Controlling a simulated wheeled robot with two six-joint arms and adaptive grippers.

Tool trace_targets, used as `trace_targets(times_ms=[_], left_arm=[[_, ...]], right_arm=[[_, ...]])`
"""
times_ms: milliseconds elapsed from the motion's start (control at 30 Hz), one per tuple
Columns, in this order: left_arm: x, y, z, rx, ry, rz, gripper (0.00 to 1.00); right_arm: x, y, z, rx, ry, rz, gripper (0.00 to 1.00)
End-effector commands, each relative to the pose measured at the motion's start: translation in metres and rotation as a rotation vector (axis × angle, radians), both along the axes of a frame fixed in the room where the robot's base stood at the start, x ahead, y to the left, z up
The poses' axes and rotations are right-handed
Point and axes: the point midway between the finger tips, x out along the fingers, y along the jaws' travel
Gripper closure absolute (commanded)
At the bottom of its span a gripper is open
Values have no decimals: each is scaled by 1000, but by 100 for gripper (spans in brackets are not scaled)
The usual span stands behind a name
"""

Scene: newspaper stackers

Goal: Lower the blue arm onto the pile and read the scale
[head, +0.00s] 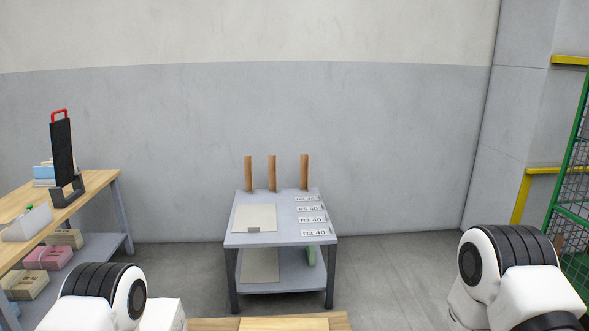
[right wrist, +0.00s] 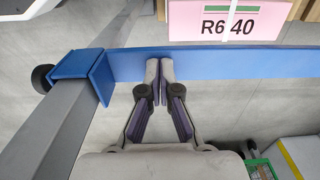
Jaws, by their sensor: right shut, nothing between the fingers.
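In the right wrist view the blue arm (right wrist: 215,62) is a flat bar running across the picture, joined to a blue collar (right wrist: 85,78) on a grey post (right wrist: 50,128). A black knob (right wrist: 42,78) sits beside the collar. My right gripper (right wrist: 160,70) is shut and empty, its tips overlapping the blue arm in the picture; I cannot tell whether they touch. The pile and the scale cannot be made out. My left gripper is out of view.
In the head view a grey table (head: 270,240) with wooden posts (head: 272,173), a pale sheet (head: 255,217) and number cards (head: 313,219) stands ahead. A wooden bench (head: 95,187) with a black red-handled stand (head: 61,150) is left; a green mesh rack (head: 577,150) is right.

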Motion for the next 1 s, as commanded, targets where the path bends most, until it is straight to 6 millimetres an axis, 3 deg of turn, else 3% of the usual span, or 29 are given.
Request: trace_targets(times_ms=[1000], left_arm=[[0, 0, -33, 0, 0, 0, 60]], right_arm=[[0, 0, -38, 0, 0, 0, 100]])
